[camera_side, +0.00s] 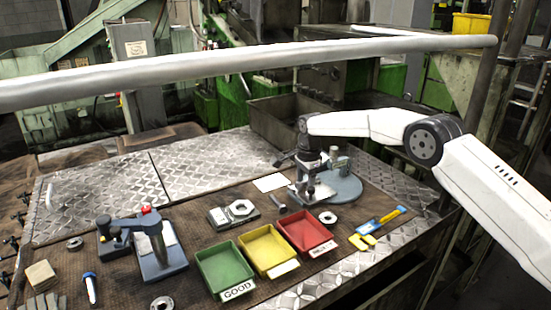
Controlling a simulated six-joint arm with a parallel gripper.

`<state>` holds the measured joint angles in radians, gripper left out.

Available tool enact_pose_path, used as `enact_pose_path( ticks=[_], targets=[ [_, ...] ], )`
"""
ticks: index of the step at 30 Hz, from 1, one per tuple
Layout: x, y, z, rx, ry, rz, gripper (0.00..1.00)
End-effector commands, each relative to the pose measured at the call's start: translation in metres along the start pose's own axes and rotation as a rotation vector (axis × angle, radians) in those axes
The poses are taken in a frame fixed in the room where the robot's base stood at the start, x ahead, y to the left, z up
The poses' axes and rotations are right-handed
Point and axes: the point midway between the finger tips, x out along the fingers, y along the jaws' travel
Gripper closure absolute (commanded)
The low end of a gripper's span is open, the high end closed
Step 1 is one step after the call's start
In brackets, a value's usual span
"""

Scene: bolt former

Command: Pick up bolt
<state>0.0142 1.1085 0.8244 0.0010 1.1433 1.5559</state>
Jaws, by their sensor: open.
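My gripper (310,188) points down over the right middle of the bench, beside a measuring stand with a round blue-grey base (345,190). It is open, and I see nothing held in it. A small grey piece (281,206) lies on the brown mat just left of and below the gripper; it may be the bolt, but it is too small to be sure. The gripper and the stand overlap in this view, so I cannot tell whether they touch or whether something is hidden behind the fingers.
Green (225,268), yellow (267,250) and red (305,232) trays stand in front. A blue gauge stand (160,255) is at left, a grey block with a hexagonal part (234,213) in the middle. A white rail (240,66) crosses the view. Diamond-plate at back left is clear.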

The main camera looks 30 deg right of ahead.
Motion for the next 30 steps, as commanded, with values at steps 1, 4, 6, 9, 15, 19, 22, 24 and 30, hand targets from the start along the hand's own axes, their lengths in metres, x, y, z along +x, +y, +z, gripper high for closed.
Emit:
enact_pose_path(
  ticks=[1,4,6,9,15,19,22,24,30],
  targets=[
    [-0.0001,0.0,0.0,0.0,0.0,0.0,0.4],
    [-0.0002,0.0,0.0,0.0,0.0,0.0,0.4],
    [-0.0002,0.0,0.0,0.0,0.0,0.0,0.4],
    [-0.0003,0.0,0.0,0.0,0.0,0.0,0.4],
    [-0.0003,0.0,0.0,0.0,0.0,0.0,1.0],
    [-0.0003,0.0,0.0,0.0,0.0,0.0,1.0],
    [-0.0007,-0.0002,0.0,0.0,0.0,-0.001,1.0],
    [-0.0008,-0.0002,0.0,0.0,0.0,-0.001,1.0],
    [-0.0044,-0.0007,0.0,0.0,0.0,-0.002,1.0]
  ],
)
